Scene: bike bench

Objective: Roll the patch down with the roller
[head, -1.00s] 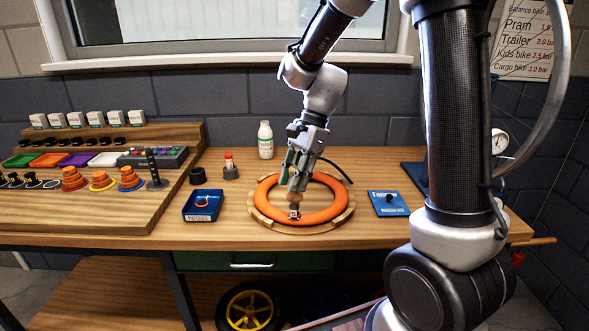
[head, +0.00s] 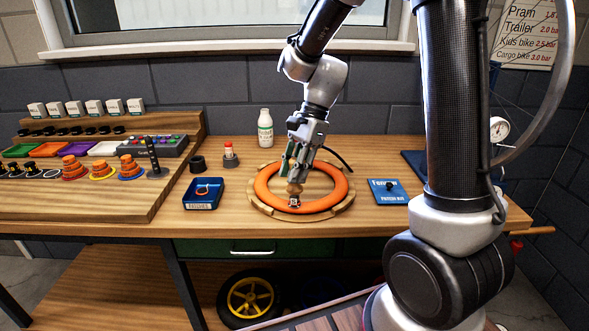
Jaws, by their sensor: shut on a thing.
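The orange inner tube (head: 341,189) lies in a round wooden cradle (head: 262,208) on the bench. My gripper (head: 297,174) is above the tube's front left part, shut on the roller (head: 295,188), whose wooden-coloured handle shows below the fingers. The roller's lower end is at a small dark and light spot (head: 295,203) on the tube, which may be the patch or the roller's wheel. I cannot tell which, nor whether the roller touches the tube.
A blue tray (head: 203,194) stands left of the cradle and a blue flat box (head: 388,191) right of it. A stepped wooden rack (head: 90,210) fills the left side.

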